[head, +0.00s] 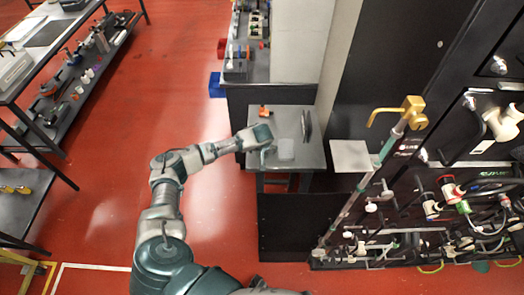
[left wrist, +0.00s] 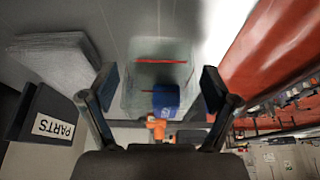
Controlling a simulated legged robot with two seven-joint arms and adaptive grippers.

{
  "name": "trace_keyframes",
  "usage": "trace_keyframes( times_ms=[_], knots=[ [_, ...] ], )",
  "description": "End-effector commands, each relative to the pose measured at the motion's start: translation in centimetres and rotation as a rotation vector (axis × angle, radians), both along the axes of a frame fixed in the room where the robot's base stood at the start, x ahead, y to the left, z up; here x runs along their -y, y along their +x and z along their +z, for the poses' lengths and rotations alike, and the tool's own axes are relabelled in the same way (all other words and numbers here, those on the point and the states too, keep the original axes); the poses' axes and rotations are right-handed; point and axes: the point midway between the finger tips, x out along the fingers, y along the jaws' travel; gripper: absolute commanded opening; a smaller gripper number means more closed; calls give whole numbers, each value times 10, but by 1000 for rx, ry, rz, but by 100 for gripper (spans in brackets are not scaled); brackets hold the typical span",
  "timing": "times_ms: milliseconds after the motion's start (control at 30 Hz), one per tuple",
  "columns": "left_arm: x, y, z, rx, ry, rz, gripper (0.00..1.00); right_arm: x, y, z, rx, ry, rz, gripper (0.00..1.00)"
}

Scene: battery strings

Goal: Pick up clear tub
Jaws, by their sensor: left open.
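The clear tub (head: 286,149) stands on the small grey table (head: 314,158) in the head view, close to the end of my left arm. In the left wrist view the see-through tub (left wrist: 150,80) lies ahead and between my left gripper's two fingers (left wrist: 160,88). The fingers are apart, one on each side of it, and no grip on it shows. In the head view my left gripper (head: 268,150) is small and partly hidden by its own wrist. My right gripper is in neither view.
An orange item (head: 264,112) stands farther back on the table; an orange part with a blue block (left wrist: 166,97) shows in the wrist view. A black PARTS-labelled piece (left wrist: 50,115) is at left there. A dark rack with pipes (head: 400,190) is at right; red floor (head: 130,150) is clear at left.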

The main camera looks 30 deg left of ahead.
Motion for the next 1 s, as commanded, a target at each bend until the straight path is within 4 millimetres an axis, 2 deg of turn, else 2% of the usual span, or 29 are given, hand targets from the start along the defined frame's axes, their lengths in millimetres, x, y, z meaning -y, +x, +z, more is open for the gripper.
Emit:
trace_keyframes(
  times_ms=[200,400,467,800,1000],
  knots=[
    [-2,0,-1,1,-2,0,88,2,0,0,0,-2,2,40],
    [-3,0,-2,1,-3,0,38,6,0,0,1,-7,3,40],
    [-3,0,-2,0,-4,0,26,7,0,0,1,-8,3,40],
    [-3,0,-1,-2,-2,1,25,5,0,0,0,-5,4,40],
    [-3,0,16,0,-2,0,25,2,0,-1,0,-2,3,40]
  ],
)
